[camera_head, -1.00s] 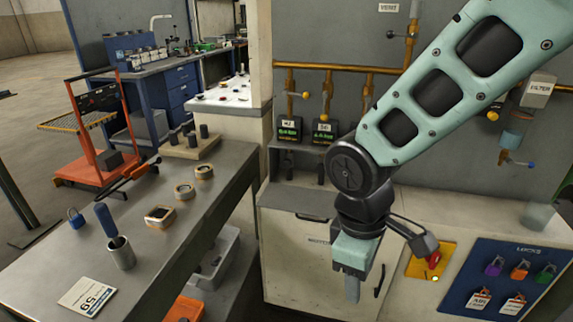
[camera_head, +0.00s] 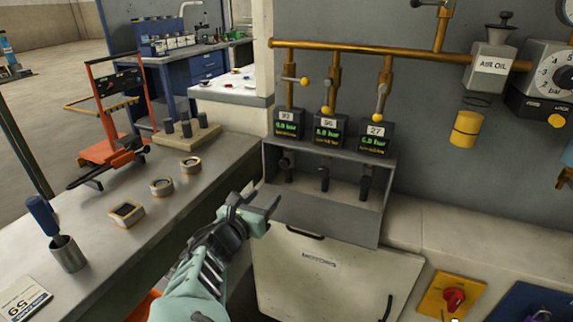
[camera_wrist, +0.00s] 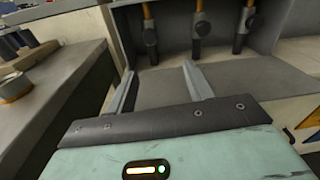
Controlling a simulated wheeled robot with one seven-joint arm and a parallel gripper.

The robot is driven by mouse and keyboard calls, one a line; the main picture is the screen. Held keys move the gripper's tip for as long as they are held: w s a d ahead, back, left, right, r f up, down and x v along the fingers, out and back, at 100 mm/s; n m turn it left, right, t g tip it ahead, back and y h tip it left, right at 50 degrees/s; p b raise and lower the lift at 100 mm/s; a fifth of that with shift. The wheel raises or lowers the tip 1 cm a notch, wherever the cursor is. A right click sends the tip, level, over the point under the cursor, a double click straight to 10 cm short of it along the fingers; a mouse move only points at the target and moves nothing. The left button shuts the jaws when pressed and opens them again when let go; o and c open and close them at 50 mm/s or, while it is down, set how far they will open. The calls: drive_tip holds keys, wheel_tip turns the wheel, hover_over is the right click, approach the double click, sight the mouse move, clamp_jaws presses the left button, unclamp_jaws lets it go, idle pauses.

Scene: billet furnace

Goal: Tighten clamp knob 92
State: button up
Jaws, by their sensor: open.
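The gauge box marked 92 (camera_head: 287,122) is the leftmost of three on the wall pipes. Below it, the left dark clamp knob (camera_head: 287,168) hangs in an open-fronted grey housing (camera_head: 320,215). It appears to be the left dark piece in the wrist view (camera_wrist: 150,36). My gripper (camera_head: 256,203) is in front of and below the housing's left side, apart from the knob. Its fingers are spread and empty; they also show in the wrist view (camera_wrist: 160,70), pointing toward the housing.
Gauges 56 (camera_head: 327,130) and 27 (camera_head: 375,137) have similar knobs below them (camera_head: 323,178) (camera_head: 364,187). A steel bench (camera_head: 110,235) with rings and a cup stands at left. A red switch (camera_head: 453,299) is at lower right.

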drive_tip(key=a+n+t, duration=0.1)
approach(283, 165)
drive_tip(key=shift+y, duration=0.3)
drive_tip(key=x, duration=1)
drive_tip(key=shift+d+r+p, duration=0.1)
drive_tip(key=shift+d+p, duration=0.05)
drive_tip(key=shift+p, duration=0.15)
drive_tip(key=c, duration=1)
